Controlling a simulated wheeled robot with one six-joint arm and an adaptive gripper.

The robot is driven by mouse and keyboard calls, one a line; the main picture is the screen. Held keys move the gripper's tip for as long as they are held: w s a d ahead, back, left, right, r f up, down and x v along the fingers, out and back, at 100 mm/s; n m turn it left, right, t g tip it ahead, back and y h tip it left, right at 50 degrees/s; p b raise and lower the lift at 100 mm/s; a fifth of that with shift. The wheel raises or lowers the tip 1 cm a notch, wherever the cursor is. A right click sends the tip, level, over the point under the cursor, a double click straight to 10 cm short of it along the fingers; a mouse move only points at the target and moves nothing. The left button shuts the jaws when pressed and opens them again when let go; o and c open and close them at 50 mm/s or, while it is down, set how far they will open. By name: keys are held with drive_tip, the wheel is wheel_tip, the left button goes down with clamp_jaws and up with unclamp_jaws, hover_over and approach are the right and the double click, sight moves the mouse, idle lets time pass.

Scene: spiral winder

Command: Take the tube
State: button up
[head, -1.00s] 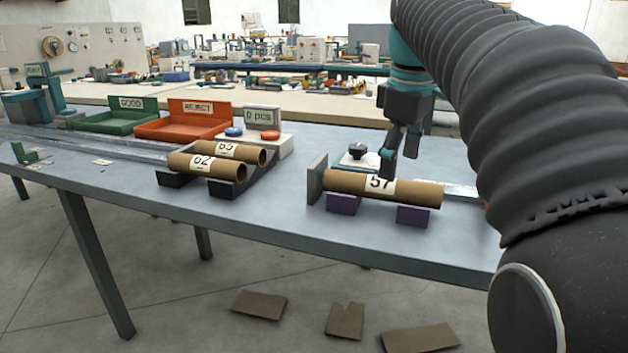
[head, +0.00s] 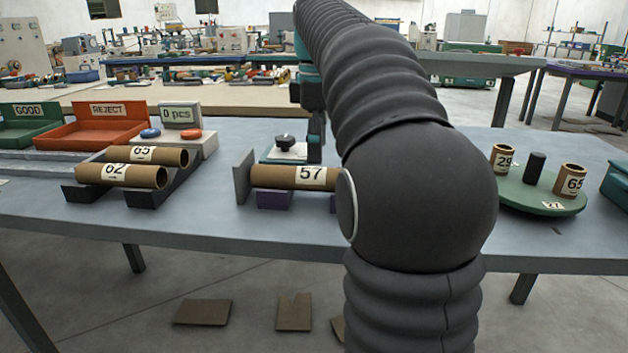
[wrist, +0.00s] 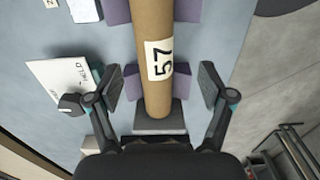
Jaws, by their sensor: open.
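The cardboard tube labelled 57 (head: 290,177) lies level on purple supports (head: 274,200), its left end at a grey stop plate (head: 243,177). In the wrist view the tube (wrist: 154,90) runs between the two fingers of my open gripper (wrist: 161,92), with a gap on each side. Two more tubes, labelled 62 (head: 118,175) and 65 (head: 150,155), lie on a dark cradle (head: 190,178) to the left.
A small white plate with a black knob (head: 285,143) stands behind tube 57. A green turntable (head: 535,197) with short tubes stands at the right. Red REJECT (head: 95,132) and green GOOD (head: 25,132) trays and a counter (head: 180,117) are at the back left.

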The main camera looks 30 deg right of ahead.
sight(321, 169)
drive_tip(key=shift+d+f+b, duration=0.15)
drive_tip(key=shift+f+b, duration=0.05)
drive_tip(key=shift+f, duration=1)
drive_tip(key=shift+d+f+b, duration=0.2)
drive_tip(key=shift+f, duration=1.05)
drive_tip(key=shift+d+f+b, duration=0.15)
drive_tip(key=shift+f+b, duration=0.05)
drive_tip(key=shift+f, duration=1)
drive_tip(key=c, duration=1.3)
